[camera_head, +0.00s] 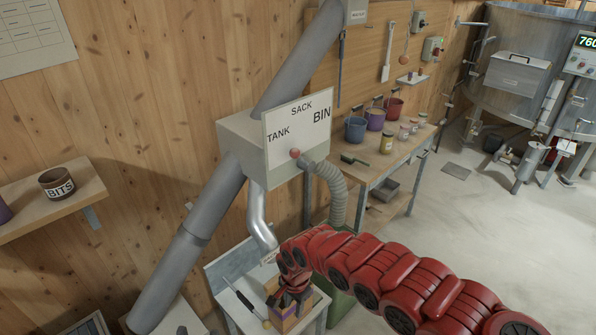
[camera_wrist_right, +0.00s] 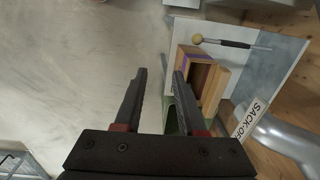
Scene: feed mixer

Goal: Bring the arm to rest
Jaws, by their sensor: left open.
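My right arm (camera_head: 390,280), red and segmented, reaches in from the lower right in the head view. Its gripper (camera_head: 291,293) is over a small wooden box (camera_head: 287,323) on the bench below the chute, and the arm partly hides the box. In the right wrist view my right gripper (camera_wrist_right: 160,90) has its two dark fingers apart, with nothing between them. The wooden box (camera_wrist_right: 216,73), with a purple patch, shows just beyond and to the right of the fingers. Whether gripper and box touch is unclear. My left gripper is not in view.
A round-headed stick (camera_head: 246,302) lies on the bench beside the box. A grey chute and a TANK/SACK/BIN panel (camera_head: 299,129) stand above. A bench with buckets (camera_head: 375,118) is behind. A BITS bowl (camera_head: 57,184) sits on the left shelf. Open floor (camera_head: 480,230) lies right.

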